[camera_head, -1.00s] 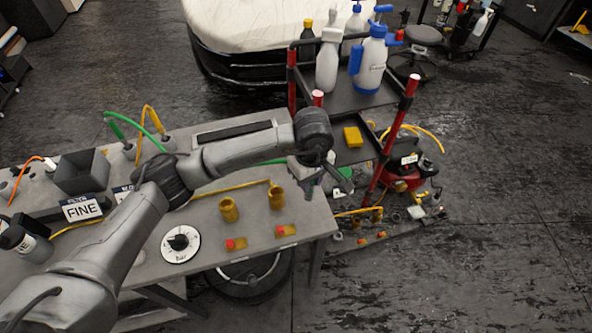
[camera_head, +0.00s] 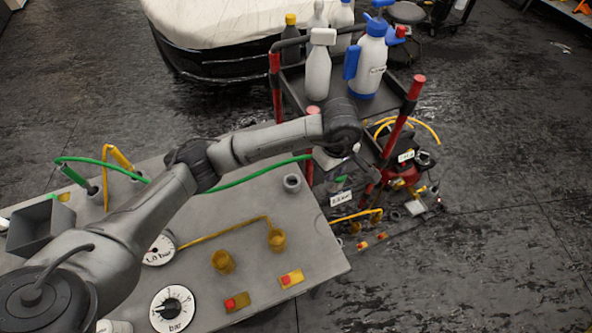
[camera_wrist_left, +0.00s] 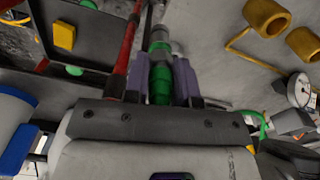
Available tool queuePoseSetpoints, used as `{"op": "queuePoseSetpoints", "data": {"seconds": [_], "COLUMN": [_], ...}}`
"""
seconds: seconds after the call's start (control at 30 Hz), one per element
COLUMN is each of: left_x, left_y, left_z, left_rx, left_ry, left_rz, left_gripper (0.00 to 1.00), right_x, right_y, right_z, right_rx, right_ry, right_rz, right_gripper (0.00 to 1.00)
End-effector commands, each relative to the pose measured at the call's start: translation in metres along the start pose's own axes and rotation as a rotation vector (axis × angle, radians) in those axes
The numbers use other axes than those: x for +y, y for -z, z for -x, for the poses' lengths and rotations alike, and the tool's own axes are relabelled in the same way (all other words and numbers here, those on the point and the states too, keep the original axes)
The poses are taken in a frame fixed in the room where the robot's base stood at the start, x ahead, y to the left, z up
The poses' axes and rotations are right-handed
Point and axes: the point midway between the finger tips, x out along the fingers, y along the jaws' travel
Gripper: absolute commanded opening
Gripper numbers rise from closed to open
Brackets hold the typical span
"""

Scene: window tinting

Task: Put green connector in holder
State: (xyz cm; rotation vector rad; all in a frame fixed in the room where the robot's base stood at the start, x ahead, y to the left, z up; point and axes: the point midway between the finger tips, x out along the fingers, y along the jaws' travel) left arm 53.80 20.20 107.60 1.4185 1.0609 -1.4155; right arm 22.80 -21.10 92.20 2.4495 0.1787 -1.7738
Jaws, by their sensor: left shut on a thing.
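My left gripper (camera_head: 338,180) is beyond the right edge of the grey table (camera_head: 330,250), near the trolley. In the wrist view, its two purple-grey fingers (camera_wrist_left: 173,82) are shut on the green connector (camera_wrist_left: 160,84), which has a grey tip pointing away from me. In the head view the connector is mostly hidden by the gripper. A green hose (camera_head: 250,176) runs from the left side of the table to the gripper. A grey ring-shaped holder (camera_head: 292,183) stands on the table, left of the gripper, and looks empty. My right gripper is not in view.
Yellow holders (camera_head: 223,262) and red-buttoned yellow blocks (camera_head: 291,278) sit at the table's front right, with a yellow hose beside them. A dark trolley with red posts (camera_head: 405,120) and white bottles (camera_head: 370,62) stands close behind the gripper. A grey box (camera_head: 40,228) is at left.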

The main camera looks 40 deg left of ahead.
Motion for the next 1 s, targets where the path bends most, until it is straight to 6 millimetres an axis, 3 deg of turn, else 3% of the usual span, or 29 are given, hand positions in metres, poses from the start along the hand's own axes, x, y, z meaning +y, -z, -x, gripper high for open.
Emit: {"op": "queuePoseSetpoints", "data": {"seconds": [0.27,0.7,1.0], "left_x": [-0.009,-0.045,-0.051], "left_y": [0.021,0.094,0.109], "left_z": [-0.012,-0.060,-0.071], "left_rx": [0.000,0.000,0.000], "left_ry": [0.003,0.002,-0.001], "left_rz": [0.084,0.085,0.083], "left_gripper": [0.00,0.00,0.00], "right_x": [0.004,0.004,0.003], "right_y": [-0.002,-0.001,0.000], "right_z": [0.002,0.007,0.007], "right_rx": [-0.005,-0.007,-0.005], "right_ry": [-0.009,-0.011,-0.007], "right_rz": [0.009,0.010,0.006], "right_gripper": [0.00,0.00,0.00]}}
